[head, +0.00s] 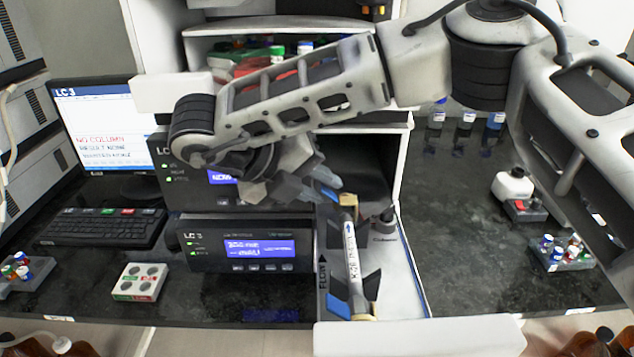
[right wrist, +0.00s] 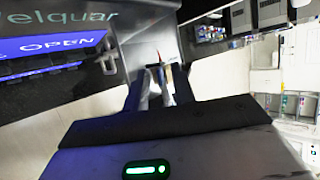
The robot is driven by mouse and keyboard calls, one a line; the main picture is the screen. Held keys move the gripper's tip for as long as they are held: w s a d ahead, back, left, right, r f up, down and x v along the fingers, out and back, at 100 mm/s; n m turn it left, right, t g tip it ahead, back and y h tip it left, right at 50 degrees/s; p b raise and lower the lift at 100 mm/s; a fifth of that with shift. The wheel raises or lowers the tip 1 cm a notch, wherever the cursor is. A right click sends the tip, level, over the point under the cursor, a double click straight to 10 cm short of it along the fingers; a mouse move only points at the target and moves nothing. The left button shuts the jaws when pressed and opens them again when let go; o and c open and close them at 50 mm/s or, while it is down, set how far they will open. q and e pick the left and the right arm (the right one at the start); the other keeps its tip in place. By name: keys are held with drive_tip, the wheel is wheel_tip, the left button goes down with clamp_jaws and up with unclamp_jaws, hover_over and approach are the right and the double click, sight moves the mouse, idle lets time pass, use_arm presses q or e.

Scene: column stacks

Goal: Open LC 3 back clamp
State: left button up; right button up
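The LC 3 stack (head: 245,232) stands at the middle of the bench, its open column tray (head: 403,290) to the right of the lower display. A labelled silver column (head: 353,255) lies lengthwise in the tray, with tan end fittings. The front clamp, blue and black (head: 371,284), is at its near end. At its far end, blue shows at the back clamp (head: 329,194), mostly hidden by my right gripper (head: 335,190). That gripper's fingers look apart; contact is unclear. They also show in the right wrist view (right wrist: 160,80), with a small gap. My left gripper is out of view.
A monitor (head: 103,125) and keyboard (head: 103,227) stand at the left. A button box (head: 140,282) sits at the front left. Vial racks (head: 562,255) and a white bottle (head: 513,186) stand at the right. The dark bench (head: 465,260) between tray and racks is clear.

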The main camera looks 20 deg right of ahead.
clamp_jaws()
